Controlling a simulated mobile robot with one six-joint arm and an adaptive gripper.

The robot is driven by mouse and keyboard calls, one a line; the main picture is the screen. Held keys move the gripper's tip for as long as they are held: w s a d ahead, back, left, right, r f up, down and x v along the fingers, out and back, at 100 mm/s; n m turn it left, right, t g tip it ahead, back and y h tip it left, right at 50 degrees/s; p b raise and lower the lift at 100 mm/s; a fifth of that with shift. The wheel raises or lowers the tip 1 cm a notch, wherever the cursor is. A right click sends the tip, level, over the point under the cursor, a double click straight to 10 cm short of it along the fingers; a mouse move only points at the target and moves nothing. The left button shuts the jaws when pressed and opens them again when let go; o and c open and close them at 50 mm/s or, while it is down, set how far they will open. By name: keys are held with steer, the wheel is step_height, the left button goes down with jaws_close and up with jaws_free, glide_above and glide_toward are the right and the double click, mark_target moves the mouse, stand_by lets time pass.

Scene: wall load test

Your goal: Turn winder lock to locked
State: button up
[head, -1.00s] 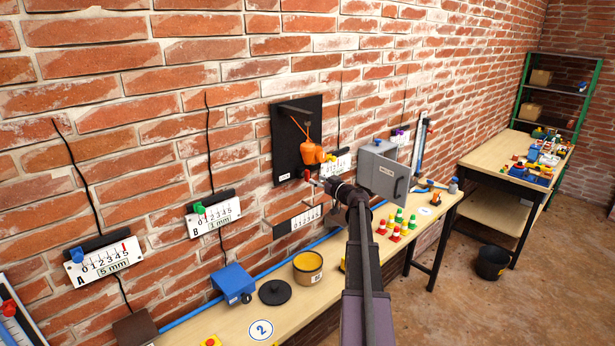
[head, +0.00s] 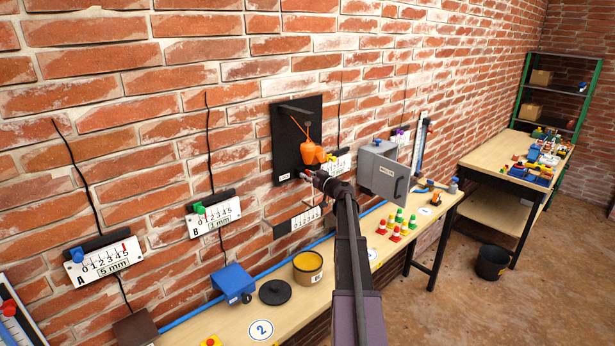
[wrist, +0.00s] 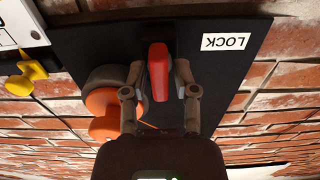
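The winder lock is a red lever (wrist: 158,72) on a black board (wrist: 222,62), beside a white LOCK label (wrist: 230,42) that appears upside down in the wrist view. The board (head: 286,128) hangs on the brick wall in the head view, with an orange winder (head: 311,154) on it. My gripper (wrist: 162,82) has one finger on each side of the red lever, with small gaps visible; it looks open around it. In the head view my gripper (head: 309,177) is at the board's lower edge and hides the lever.
The orange winder drum (wrist: 103,101) sits close to my gripper's left finger in the wrist view. A yellow knob (wrist: 27,73) is at far left. A grey cabinet with an open door (head: 384,177) stands right of my arm. The workbench (head: 235,322) runs below.

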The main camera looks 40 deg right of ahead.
jaws_close()
steer(key=shift+m, duration=0.3)
steer(key=m, duration=0.3)
steer(key=shift+d, duration=0.1)
steer(key=m, duration=0.4)
steer(key=shift+d+m, duration=0.1)
steer(key=shift+m, duration=0.3)
steer(key=m, duration=0.4)
steer(key=shift+f+m, duration=0.15)
steer(key=shift+m, duration=0.15)
steer(key=m, duration=0.5)
steer(key=shift+d+f, duration=0.1)
